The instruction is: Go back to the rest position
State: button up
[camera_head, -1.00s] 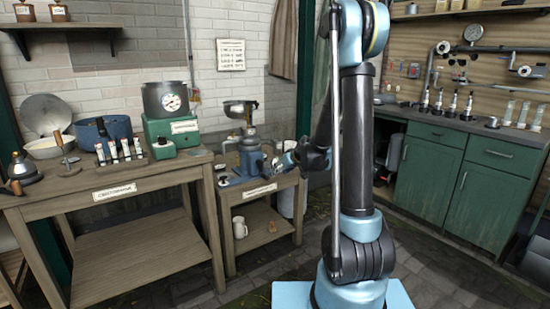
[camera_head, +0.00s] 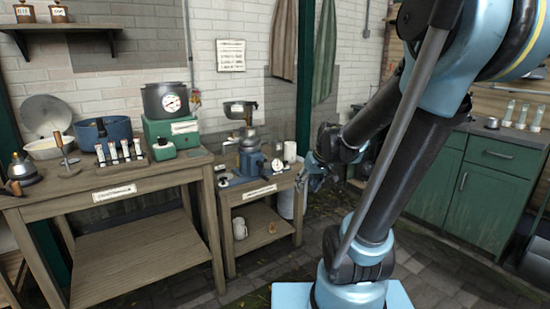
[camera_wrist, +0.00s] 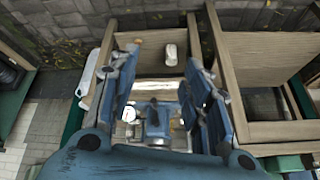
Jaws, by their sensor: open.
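My gripper (camera_head: 316,172) is in the air just right of the small wooden table in the head view, partly hidden by its own wrist. In the wrist view my gripper (camera_wrist: 162,75) has its two blue fingers wide apart with nothing held between them. A blue machine with a metal bowl on top (camera_head: 250,155) stands on the small table, apart from my gripper. The machine (camera_wrist: 157,122) also shows beyond and between the fingers in the wrist view.
The small table (camera_head: 262,190) has a white mug (camera_head: 240,228) on its lower shelf. A larger workbench (camera_head: 120,190) stands to its left with a pot, blue tub and vials. Green cabinets (camera_head: 490,190) stand at the right. Paved floor between is open.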

jog(key=s+d+f+m+g+h, duration=0.1)
jog(key=s+d+f, duration=0.1)
jog(key=s, duration=0.7)
jog(key=s+d+f+m+g+h, duration=0.1)
jog(key=s+d, duration=0.4)
jog(key=s, duration=0.5)
jog(key=shift+s+f+m+g+h, duration=0.3)
jog(key=shift+f+m+g, duration=0.15)
jog(key=shift+f, duration=0.25)
jog(key=shift+w+f, duration=0.2)
jog(key=shift+w, duration=0.25)
